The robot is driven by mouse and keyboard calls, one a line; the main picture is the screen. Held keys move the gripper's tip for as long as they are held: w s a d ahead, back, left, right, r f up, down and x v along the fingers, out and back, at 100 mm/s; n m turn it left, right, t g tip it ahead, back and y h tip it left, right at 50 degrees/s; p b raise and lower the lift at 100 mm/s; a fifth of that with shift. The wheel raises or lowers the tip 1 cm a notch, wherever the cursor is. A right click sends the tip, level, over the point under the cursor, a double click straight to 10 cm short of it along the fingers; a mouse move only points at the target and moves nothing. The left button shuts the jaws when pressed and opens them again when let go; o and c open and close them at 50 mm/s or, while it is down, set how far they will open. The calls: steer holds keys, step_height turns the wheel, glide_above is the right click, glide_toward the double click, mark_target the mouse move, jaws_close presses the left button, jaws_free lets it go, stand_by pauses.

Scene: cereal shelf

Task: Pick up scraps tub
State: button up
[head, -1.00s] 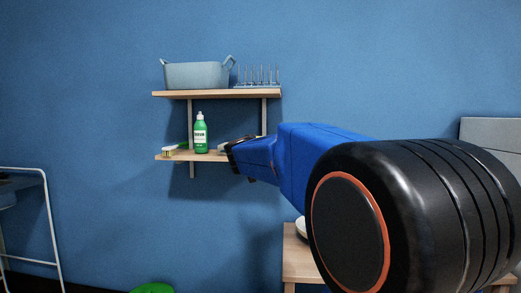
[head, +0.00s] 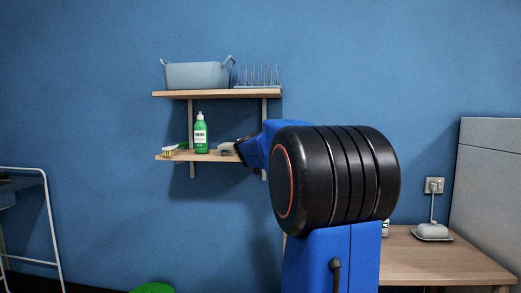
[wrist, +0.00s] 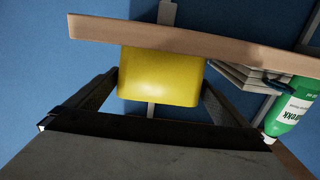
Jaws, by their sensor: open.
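A yellow tub (wrist: 160,78), which I take to be the scraps tub, shows in the wrist view against the wooden lower shelf board (wrist: 190,40). My gripper (wrist: 160,92) is open, with one dark finger at each side of the tub. I cannot tell whether either finger touches it. In the head view my gripper (head: 241,150) is at the right end of the lower shelf (head: 195,156). The tub is not visible there, probably hidden behind my gripper and arm.
The upper shelf (head: 215,94) holds a grey basin (head: 196,76) and a rack (head: 258,76).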

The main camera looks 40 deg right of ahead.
steer(key=x, duration=0.3)
steer(key=shift+w+d+f, duration=0.1)
steer(key=shift+w+d, duration=0.05)
steer(key=shift+c, duration=0.6)
steer(key=c, duration=0.7)
steer(key=shift+r, duration=5)
